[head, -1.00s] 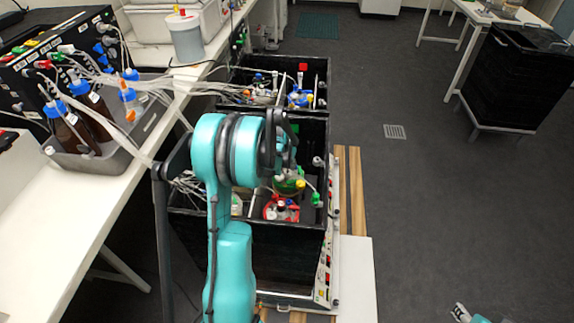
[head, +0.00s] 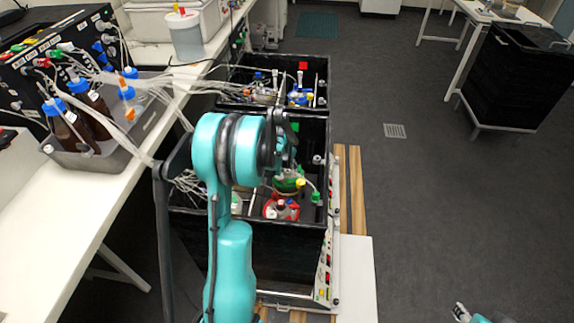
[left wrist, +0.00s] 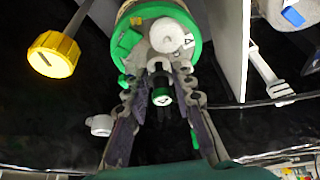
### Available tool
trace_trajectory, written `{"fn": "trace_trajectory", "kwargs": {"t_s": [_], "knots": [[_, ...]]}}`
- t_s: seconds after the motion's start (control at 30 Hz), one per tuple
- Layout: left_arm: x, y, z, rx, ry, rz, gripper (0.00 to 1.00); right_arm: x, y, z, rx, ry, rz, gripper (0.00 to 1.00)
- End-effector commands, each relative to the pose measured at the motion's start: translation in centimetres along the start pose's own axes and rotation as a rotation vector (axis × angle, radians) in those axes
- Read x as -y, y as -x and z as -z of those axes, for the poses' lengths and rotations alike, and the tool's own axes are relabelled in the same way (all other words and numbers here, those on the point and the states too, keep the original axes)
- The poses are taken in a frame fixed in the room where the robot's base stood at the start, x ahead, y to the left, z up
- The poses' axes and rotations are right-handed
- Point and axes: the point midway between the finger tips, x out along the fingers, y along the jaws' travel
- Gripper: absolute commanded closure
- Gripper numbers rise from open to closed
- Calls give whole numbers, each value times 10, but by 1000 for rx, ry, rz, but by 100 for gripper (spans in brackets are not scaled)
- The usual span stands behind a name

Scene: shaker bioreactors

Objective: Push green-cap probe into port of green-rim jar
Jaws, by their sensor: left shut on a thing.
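The green-rim jar (left wrist: 176,14) is at the top of the left wrist view, with pale port fittings on its lid. It also shows in the head view (head: 287,186), partly behind my left gripper, inside a black shaker box. My left gripper (left wrist: 161,86) is shut on the green-cap probe (left wrist: 161,97), whose cap shows between the fingers just in front of the jar lid. The probe's lower end is hidden, so I cannot tell how it sits in the port. My right gripper (head: 461,312) is at the bottom edge of the head view, away from the jars, its opening unclear.
A yellow cap (left wrist: 53,54) stands left of the jar in the left wrist view. A red-rim jar (head: 282,211) stands nearer in the same black box (head: 250,254). A pale divider (left wrist: 230,45) is right of the jar. Tubes run from the bench (head: 100,215) at left.

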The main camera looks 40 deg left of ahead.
Motion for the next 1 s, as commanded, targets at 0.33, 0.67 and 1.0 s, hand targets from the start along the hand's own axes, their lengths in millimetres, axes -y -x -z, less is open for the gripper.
{"fn": "trace_trajectory", "kwargs": {"t_s": [0.33, 0.67, 1.0], "knots": [[0, -5, -2, 0, 0, 0, 98, 0, -2, -2, 0, 0, 0, 60], [0, -9, -4, 0, 0, 0, 98, 0, -4, -3, 0, 0, 0, 60], [0, -9, -4, 0, 0, 1, 98, 0, -4, -3, 0, 0, 0, 60]]}}
